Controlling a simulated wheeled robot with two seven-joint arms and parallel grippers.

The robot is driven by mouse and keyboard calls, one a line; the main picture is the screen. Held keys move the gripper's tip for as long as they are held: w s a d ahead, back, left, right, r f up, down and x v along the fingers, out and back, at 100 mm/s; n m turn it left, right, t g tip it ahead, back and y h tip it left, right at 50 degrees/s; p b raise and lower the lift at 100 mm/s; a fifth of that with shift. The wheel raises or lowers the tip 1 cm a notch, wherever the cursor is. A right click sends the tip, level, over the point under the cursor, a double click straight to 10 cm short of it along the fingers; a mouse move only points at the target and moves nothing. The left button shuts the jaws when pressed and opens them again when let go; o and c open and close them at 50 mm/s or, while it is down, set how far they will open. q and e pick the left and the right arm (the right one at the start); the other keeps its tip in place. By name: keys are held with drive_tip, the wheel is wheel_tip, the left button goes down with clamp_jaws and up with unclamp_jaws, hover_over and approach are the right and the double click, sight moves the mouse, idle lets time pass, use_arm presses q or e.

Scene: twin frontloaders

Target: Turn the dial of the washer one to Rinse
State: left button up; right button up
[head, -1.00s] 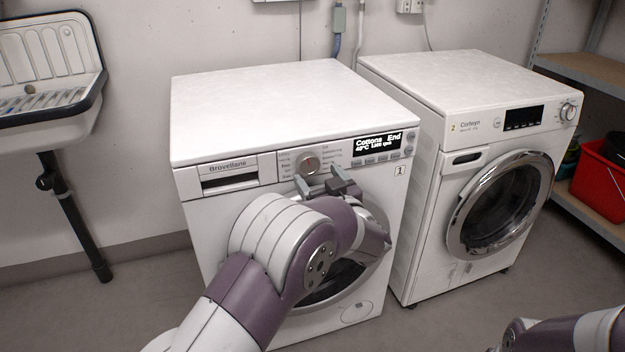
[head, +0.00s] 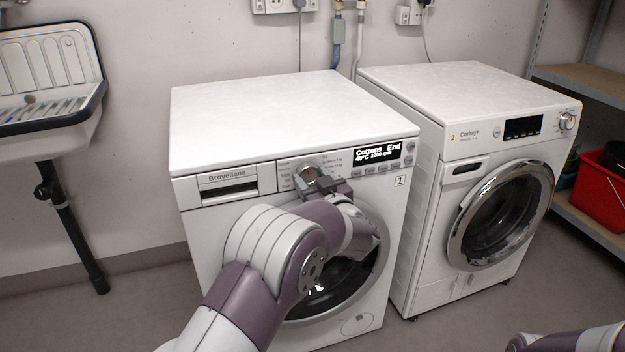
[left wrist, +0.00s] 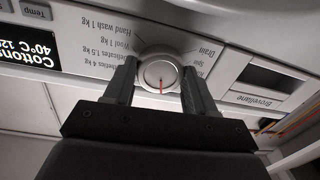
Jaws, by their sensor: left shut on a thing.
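Washer one (head: 285,115), marked Brovellane with a "1" sticker, stands in the middle of the head view. Its round silver dial (head: 309,174) is partly hidden by my left gripper (head: 311,184). The left wrist view shows the dial (left wrist: 160,73) upside down, with one finger of my left gripper (left wrist: 160,82) on each side; the gripper is shut on it. The dial's red mark points down in that picture, towards the palm. Drain, Wool and Hand wash labels show; I cannot read a Rinse label. My right gripper is out of view.
A second washer (head: 470,100), marked Corbwyn with a "2" sticker, stands to the right. A sink (head: 50,90) hangs on the left wall. A shelf with a red bucket (head: 600,195) is at the far right. The floor left of washer one is clear.

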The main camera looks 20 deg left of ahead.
use_arm(q)
drive_tip(key=shift+n, duration=1.2)
drive_tip(key=n, duration=0.2)
drive_tip(key=shift+n, duration=0.3)
drive_tip(key=n+b, duration=0.1)
drive_tip(key=n, duration=0.2)
drive_tip(key=shift+n+h+b, duration=0.3)
drive_tip(key=shift+n+b, duration=0.3)
drive_tip(key=shift+n, duration=1)
drive_tip(key=o, duration=1)
drive_tip(key=shift+o, duration=0.2)
